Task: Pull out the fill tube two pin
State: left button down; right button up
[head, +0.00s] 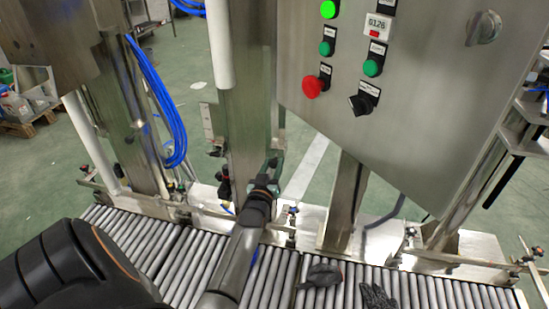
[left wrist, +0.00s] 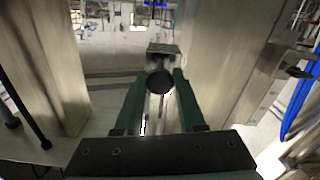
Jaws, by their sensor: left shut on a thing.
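My left gripper (head: 272,170) reaches across the roller conveyor to the upright metal column behind it. In the left wrist view its two green fingers stand on either side of a dark round knob (left wrist: 159,81), which looks like the pin's head. The fingers are shut on it near their tips. A small metal bracket (left wrist: 163,48) shows just beyond the knob. In the head view the knob cannot be made out behind the fingers. My right gripper is in neither view.
The steel control cabinet (head: 400,110) with buttons hangs to the right of my left gripper. Blue hoses (head: 172,120) hang at the left. A dark object (head: 323,273) and a dark glove-like thing (head: 378,297) lie on the conveyor rollers (head: 190,262). Metal posts stand on both sides of my gripper.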

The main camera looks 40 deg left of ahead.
pick_arm(q)
jog(key=shift+f, duration=0.1)
jog(key=c, duration=0.9)
grip_release()
jog(key=shift+o, duration=1.4)
jog(key=shift+s+d, duration=0.1)
jog(key=shift+s, duration=0.05)
jog(key=shift+o, duration=0.6)
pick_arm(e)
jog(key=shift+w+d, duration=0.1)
